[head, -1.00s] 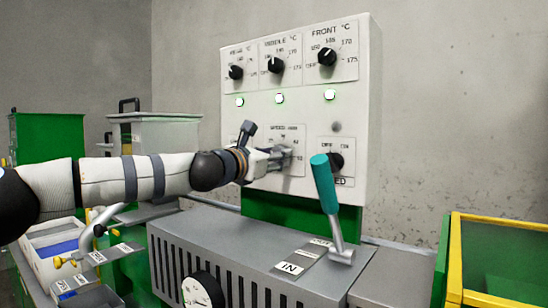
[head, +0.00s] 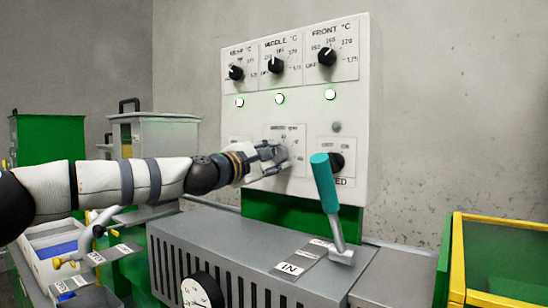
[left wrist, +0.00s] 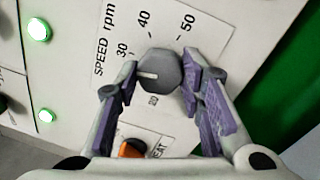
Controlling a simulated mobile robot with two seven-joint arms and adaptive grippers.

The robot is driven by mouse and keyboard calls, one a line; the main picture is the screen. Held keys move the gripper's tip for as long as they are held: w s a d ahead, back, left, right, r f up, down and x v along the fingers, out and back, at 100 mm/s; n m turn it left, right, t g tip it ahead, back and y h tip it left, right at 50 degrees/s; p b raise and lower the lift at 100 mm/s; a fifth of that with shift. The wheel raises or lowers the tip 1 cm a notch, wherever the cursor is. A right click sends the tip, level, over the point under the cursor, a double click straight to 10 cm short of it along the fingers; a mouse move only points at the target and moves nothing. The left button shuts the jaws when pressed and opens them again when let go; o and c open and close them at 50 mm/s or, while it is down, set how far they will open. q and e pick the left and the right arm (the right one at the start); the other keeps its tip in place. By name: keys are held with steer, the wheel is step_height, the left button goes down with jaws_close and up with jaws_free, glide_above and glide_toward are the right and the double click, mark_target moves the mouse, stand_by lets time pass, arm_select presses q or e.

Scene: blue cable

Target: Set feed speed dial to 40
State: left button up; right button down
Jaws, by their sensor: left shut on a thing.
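The speed dial (left wrist: 158,72) is a dark grey knob on the white control panel (head: 355,100). In the left wrist view its label reads SPEED rpm, with 20, 30, 40 and 50 around it. Its white pointer line faces the left of the picture, on the 30 side rather than at 40. My left gripper (left wrist: 160,80) has its purple-padded fingers on either side of the knob, shut on it. In the head view my left gripper (head: 274,155) hides the dial. My right gripper is not in view.
Black temperature knobs (head: 327,57) and green lamps (head: 280,98) are above. A black feed knob (head: 336,161) is to the right, beside a teal-handled lever (head: 324,182) standing in front of the panel. A yellow-framed green bin (head: 500,250) is at the right.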

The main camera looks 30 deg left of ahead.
arm_select(q)
steer(key=m, duration=0.7)
steer(key=shift+a+h, duration=0.1)
steer(key=shift+h, duration=0.2)
steer(key=m, duration=0.5)
steer(key=shift+m+g+h, duration=0.3)
steer(key=shift+m, duration=0.1)
steer(key=o, duration=1.1)
steer(key=shift+o, duration=0.2)
